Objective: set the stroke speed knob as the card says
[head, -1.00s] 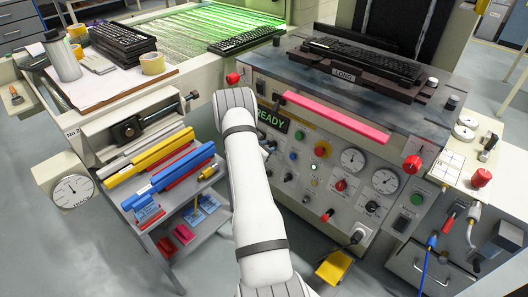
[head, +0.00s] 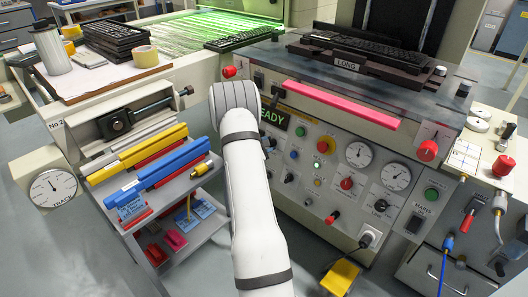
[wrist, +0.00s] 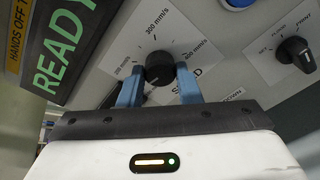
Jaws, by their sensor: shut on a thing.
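In the wrist view, the black stroke speed knob (wrist: 159,66) sits on a white label plate with several mm/s marks around it. The word SPEED below it is partly covered. My gripper (wrist: 160,76) has its two blue fingers on either side of the knob, shut on it. The knob's pointer setting is not clear to me, and the outer marks are hard to read. In the head view my arm hides the gripper and this knob. I cannot make out the card.
Another black knob (wrist: 296,53) is to the right in the wrist view. The green READY display (wrist: 62,50) is close on the left. A tool rack (head: 165,160) stands left of my arm.

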